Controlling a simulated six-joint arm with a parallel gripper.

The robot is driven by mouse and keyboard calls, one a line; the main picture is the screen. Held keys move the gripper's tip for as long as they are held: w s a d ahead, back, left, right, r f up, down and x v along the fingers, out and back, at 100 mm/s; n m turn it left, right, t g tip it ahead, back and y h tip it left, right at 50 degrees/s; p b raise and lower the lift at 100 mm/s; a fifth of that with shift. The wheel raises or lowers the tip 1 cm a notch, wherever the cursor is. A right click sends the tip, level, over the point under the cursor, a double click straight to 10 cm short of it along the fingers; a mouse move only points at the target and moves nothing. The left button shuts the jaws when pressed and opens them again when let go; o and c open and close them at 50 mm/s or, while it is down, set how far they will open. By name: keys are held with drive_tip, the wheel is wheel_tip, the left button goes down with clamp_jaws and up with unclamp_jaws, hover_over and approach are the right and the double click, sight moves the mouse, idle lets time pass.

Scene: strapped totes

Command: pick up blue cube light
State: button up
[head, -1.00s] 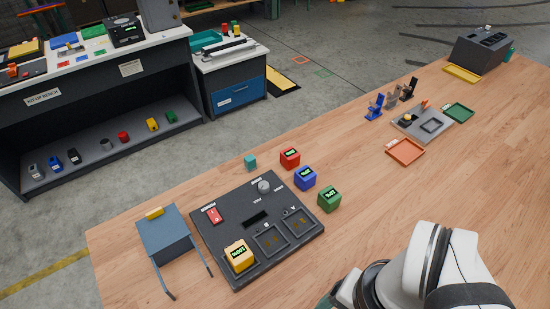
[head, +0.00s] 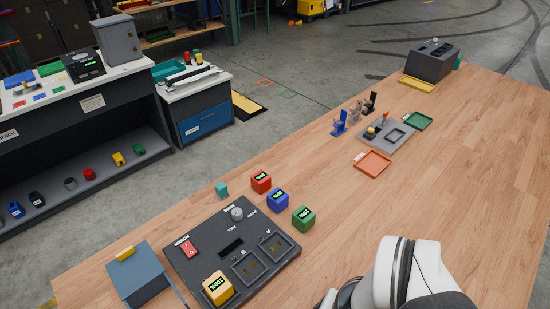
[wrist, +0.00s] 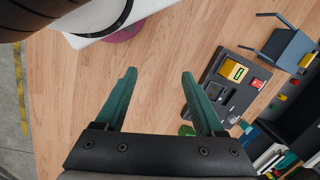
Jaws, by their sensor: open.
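The blue cube (head: 278,200) sits on the wooden table in the head view, with a dark display with green characters on top. It stands between a red cube (head: 261,181) and a green cube (head: 303,218), right of the dark control panel (head: 205,232). My gripper (wrist: 158,75) is open and empty in the wrist view, its two green fingers apart over bare wood. The fingers are hidden in the head view, where only my white arm shows. I cannot make out the blue cube in the wrist view. A green piece (wrist: 187,130) shows partly behind the right finger.
A yellow cube (head: 218,288) sits on the panel, also seen in the wrist view (wrist: 232,70). A small teal cube (head: 221,189) stands behind the panel. A blue-grey box (head: 140,275) is at left. Trays and a grey fixture (head: 388,134) lie farther back. The right table is clear.

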idle(0.4)
drive_tip(key=o, duration=0.4)
drive_tip(key=m+t+y, duration=0.2)
drive_tip(key=m+t, duration=0.1)
drive_tip(key=m, duration=1.8)
hover_over(278, 195)
drive_tip(key=s+d, duration=0.3)
drive_tip(key=d, duration=0.1)
wheel_tip(278, 195, down, 6)
drive_tip(key=shift+h, duration=0.3)
drive_tip(key=x, duration=1.4)
drive_tip(key=shift+s+a+f, duration=0.1)
drive_tip(key=shift+a+f, duration=0.05)
drive_tip(key=shift+f, duration=0.15)
